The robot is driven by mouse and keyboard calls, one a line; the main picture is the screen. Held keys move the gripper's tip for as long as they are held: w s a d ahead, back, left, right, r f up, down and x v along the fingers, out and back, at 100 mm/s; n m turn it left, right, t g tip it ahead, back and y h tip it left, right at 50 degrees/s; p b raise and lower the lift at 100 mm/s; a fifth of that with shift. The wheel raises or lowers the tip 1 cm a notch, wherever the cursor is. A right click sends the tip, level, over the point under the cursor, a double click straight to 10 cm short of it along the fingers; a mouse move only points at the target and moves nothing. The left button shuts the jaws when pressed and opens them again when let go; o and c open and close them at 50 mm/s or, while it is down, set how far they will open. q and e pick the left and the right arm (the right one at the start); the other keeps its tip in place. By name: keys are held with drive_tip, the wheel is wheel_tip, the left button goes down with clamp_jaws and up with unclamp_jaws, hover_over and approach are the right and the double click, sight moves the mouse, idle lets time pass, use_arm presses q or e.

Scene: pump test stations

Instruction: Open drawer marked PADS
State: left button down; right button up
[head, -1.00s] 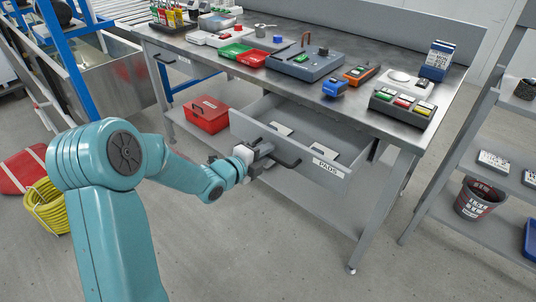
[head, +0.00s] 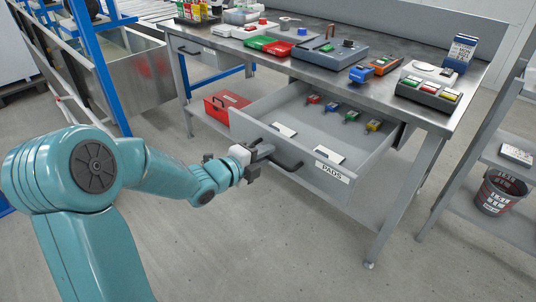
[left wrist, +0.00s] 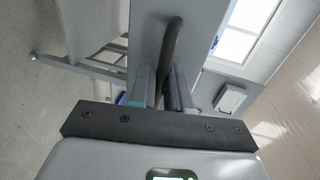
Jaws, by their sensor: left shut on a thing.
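The grey drawer marked PADS (head: 352,186) stands pulled out from under the workbench in the head view. Its label (head: 332,172) is on the right part of its front. White cards and several small coloured items lie inside. My left gripper (head: 264,152) is at the left part of the drawer front, shut on the dark bar handle (head: 287,163). In the left wrist view the handle (left wrist: 171,45) runs down between the two fingers. My right gripper is not in view.
The metal workbench (head: 325,58) carries test devices, a red-and-green tray and a blue box. A red toolbox (head: 222,106) sits on its lower shelf. A shelf rack with a bucket (head: 499,192) stands at the right. The floor before the drawer is clear.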

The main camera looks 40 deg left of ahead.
use_arm(q)
drive_tip(key=shift+s, duration=0.35)
drive_tip(key=c, duration=1.3)
unclamp_jaws()
drive_tip(key=p+v, duration=0.2)
drive_tip(key=v, duration=1.4)
drive_tip(key=shift+s+a+p, duration=0.15)
drive_tip(key=shift+s+p, duration=0.05)
drive_tip(key=shift+p, duration=0.2)
